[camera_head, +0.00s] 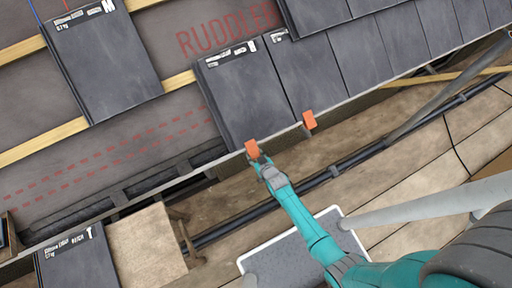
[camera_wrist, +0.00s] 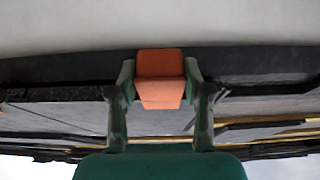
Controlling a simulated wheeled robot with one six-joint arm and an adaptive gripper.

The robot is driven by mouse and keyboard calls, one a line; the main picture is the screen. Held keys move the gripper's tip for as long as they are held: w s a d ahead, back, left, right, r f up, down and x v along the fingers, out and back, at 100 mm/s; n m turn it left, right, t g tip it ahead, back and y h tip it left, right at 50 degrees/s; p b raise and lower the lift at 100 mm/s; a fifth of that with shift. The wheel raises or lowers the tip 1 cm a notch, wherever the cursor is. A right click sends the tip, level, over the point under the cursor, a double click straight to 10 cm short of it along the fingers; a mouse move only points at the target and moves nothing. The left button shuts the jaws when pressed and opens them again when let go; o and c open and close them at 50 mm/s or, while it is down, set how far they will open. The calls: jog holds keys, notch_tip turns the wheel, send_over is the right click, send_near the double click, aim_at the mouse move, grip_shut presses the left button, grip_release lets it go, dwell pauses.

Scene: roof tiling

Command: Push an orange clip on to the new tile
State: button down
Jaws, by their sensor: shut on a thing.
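My gripper (camera_head: 259,158) reaches up from below to the lower edge of the dark grey tile (camera_head: 245,100) at the left end of the laid row. I cannot tell whether the clip is seated on the tile. A second orange clip (camera_head: 309,119) sits on the lower edge of the row, to the right.
A loose tile (camera_head: 100,65) lies on the battens at upper left, and another (camera_head: 75,262) is at lower left. A plywood board (camera_head: 145,245) is beside it. Grey scaffold poles (camera_head: 430,205) cross the right side. Bare membrane lies left of the row.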

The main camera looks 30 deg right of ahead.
jog(key=shift+w+r, duration=0.3)
jog(key=shift+w, duration=0.1)
dwell(0.4)
jog(key=shift+c, duration=2.1)
grip_release()
jog(key=shift+f, duration=0.1)
jog(key=shift+s, duration=0.15)
jog(key=shift+s+r, duration=0.1)
jog(key=shift+r, duration=0.1)
jog(key=s+r, duration=0.3)
jog(key=r, duration=0.2)
jog(key=shift+s+r, duration=0.15)
jog(key=shift+r, duration=0.15)
jog(key=shift+s, duration=0.1)
